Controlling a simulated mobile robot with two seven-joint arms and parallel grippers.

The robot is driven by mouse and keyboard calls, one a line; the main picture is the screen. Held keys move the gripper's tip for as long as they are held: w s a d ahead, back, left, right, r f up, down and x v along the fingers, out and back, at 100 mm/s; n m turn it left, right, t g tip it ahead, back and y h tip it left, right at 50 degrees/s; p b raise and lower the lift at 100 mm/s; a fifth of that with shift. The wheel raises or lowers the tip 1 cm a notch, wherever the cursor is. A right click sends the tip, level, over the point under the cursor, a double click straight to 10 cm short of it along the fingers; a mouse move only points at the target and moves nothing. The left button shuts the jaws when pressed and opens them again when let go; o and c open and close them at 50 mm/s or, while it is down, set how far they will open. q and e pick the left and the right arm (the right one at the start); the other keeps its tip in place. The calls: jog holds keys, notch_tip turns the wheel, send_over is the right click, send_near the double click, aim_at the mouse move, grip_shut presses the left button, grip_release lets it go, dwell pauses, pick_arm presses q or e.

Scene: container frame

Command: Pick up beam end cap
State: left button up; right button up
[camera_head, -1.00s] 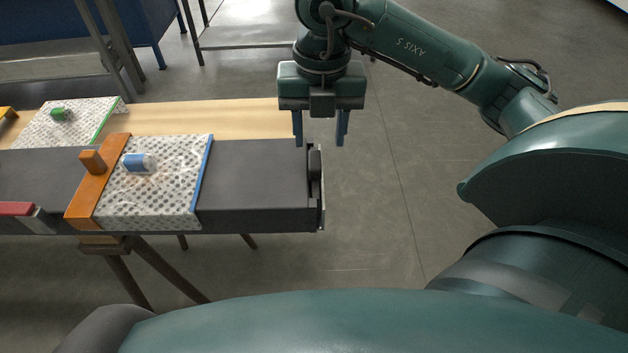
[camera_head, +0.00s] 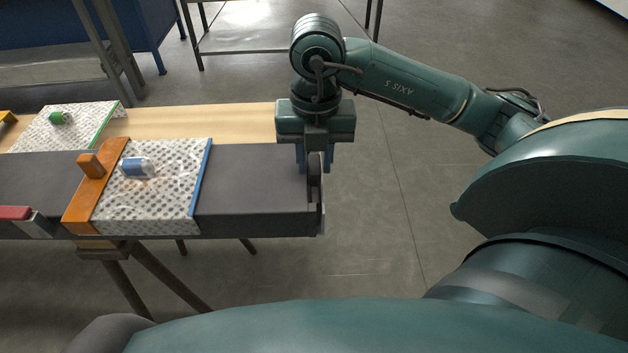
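The beam end cap (camera_head: 315,184) is a dark upright piece at the right end of the dark grey beam (camera_head: 250,180). It sits in place on the beam's end. My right gripper (camera_head: 314,163) points down over it, one finger on each side. The gap between the fingers is narrow and the fingers look closed against the cap's upper part. The exact contact is partly hidden. My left gripper is not in view.
A dotted sheet (camera_head: 180,205) with a blue edge, an orange strip (camera_head: 83,205) and a blue-white cylinder (camera_head: 137,167) lie on the beam. A wooden plank (camera_head: 200,120) runs behind. Open floor lies to the right.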

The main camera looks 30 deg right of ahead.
grip_shut()
jog(key=shift+r, duration=0.1)
notch_tip(320, 180, up, 10)
jog(key=p, duration=0.2)
dwell(0.4)
jog(key=shift+c, duration=1.2)
grip_release()
grip_shut()
